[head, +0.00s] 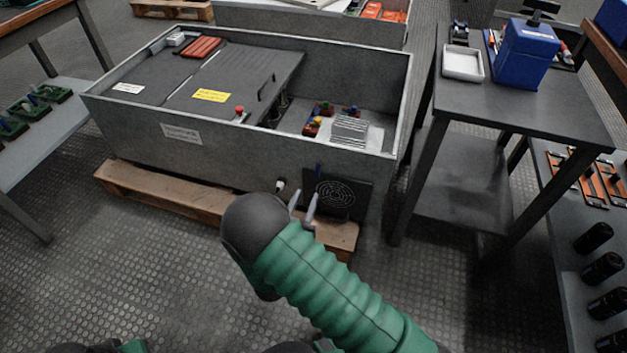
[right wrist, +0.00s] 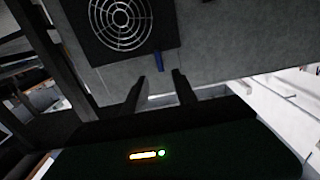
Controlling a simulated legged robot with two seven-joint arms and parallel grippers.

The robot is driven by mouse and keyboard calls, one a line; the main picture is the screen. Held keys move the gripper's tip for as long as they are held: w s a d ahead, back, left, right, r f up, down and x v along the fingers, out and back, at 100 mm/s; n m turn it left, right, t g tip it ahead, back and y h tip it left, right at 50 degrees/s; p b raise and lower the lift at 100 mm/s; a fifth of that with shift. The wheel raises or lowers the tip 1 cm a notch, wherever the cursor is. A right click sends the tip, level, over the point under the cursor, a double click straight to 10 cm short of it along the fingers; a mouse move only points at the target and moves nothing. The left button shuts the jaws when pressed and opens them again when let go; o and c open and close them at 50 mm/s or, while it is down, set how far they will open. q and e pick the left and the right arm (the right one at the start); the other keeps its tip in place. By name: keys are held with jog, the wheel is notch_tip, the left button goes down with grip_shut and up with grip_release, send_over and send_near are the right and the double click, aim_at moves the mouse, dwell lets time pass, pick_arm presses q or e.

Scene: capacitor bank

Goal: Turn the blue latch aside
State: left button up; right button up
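The blue latch (head: 318,171) is a small narrow piece at the upper left of the dark fan panel (head: 343,192), on the front wall of the grey cabinet (head: 235,160). In the right wrist view the latch (right wrist: 159,61) shows at the panel edge, just beyond the fingertips and roughly in line with the gap between them. My right gripper (head: 305,195) is open and empty in front of the panel's left side; its fingers also show apart in the right wrist view (right wrist: 160,77). I cannot tell whether a finger touches the latch. My left gripper is not in view.
A white knob (head: 279,185) sticks out left of the panel. The cabinet rests on a wooden pallet (head: 160,193). A dark table (head: 510,108) with a blue box (head: 527,55) stands to the right. The floor in front is clear.

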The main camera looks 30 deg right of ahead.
jog(key=b+x, duration=0.2)
jog(key=x, duration=0.7)
jog(key=shift+c, duration=0.4)
grip_shut()
